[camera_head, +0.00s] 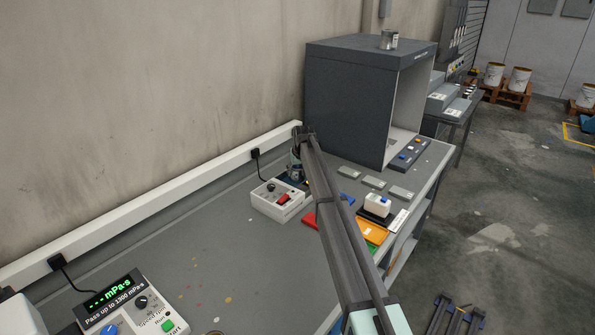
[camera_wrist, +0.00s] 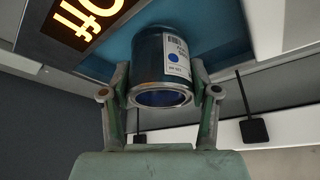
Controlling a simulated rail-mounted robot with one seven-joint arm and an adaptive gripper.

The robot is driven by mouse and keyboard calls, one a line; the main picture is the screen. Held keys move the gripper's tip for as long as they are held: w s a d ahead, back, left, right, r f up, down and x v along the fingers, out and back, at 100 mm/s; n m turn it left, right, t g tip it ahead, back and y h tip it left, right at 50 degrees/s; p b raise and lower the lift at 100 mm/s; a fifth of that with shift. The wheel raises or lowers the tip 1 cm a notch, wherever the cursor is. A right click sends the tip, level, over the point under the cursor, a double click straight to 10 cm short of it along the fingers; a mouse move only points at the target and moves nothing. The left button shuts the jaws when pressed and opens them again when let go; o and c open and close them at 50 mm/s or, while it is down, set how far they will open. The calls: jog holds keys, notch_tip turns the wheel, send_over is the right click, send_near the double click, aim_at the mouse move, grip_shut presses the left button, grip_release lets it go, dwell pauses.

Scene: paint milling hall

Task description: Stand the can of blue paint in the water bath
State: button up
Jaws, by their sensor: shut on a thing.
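The can of blue paint (camera_wrist: 160,70) is a metal can with a white label bearing a blue dot. It fills the middle of the wrist view, with its round rim facing the camera. My gripper (camera_wrist: 162,82) is shut on it, one finger on each side. Behind the can is a blue surface (camera_wrist: 116,52) beside a dark panel with lit orange letters reading "Off". This may be the water bath, but I cannot tell whether the can touches it. In the head view my gripper (camera_head: 303,138) is at the back of the bench, where my arm hides much below it.
A white box with a red switch (camera_head: 278,200) stands left of my arm. A grey booth (camera_head: 350,95) rises behind, with another can (camera_head: 389,40) on top. A viscosity meter (camera_head: 130,308) is at front left.

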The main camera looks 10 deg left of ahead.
jog(key=shift+f, duration=0.6)
jog(key=o, duration=1.3)
jog(key=shift+o, duration=0.2)
jog(key=shift+r, duration=0.1)
jog(key=v, duration=1.1)
jog(key=shift+s+r, duration=0.2)
jog(key=shift+r, duration=0.2)
